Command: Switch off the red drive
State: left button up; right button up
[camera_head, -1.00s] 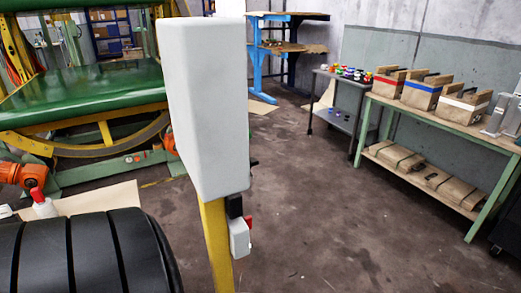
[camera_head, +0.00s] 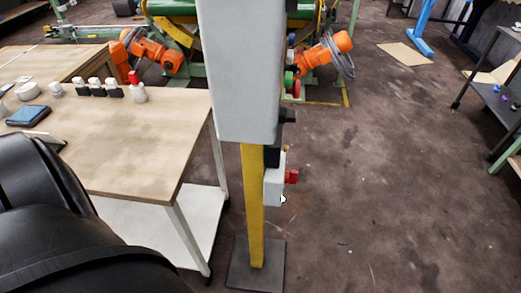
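A tall light grey cabinet (camera_head: 238,70) stands on a yellow post (camera_head: 254,205) in the middle of the view. I see it from its side and back, so its front face is hidden. A small grey box (camera_head: 273,187) with a red knob or switch (camera_head: 292,177) on its right side is fixed to the post below the cabinet. Green and red buttons (camera_head: 291,84) stick out at the cabinet's right edge. I cannot tell any of these to be the red drive. Neither of my grippers is in view.
A wooden-topped table (camera_head: 140,135) at left holds several small bottles and a blue device (camera_head: 29,115). Orange robot arms (camera_head: 150,50) stand behind. The post's dark base plate (camera_head: 256,265) lies on the floor. The floor (camera_head: 390,180) right of the post is open.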

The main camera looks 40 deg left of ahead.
aim_at(291, 178)
jog(key=i+l+u, duration=0.1)
jog(key=u, duration=0.4)
jog(key=i+l+u, duration=0.25)
jog(key=u, duration=0.25)
jog(key=i+l+u, duration=0.25)
jog(key=u, duration=0.25)
jog(key=k, duration=0.35)
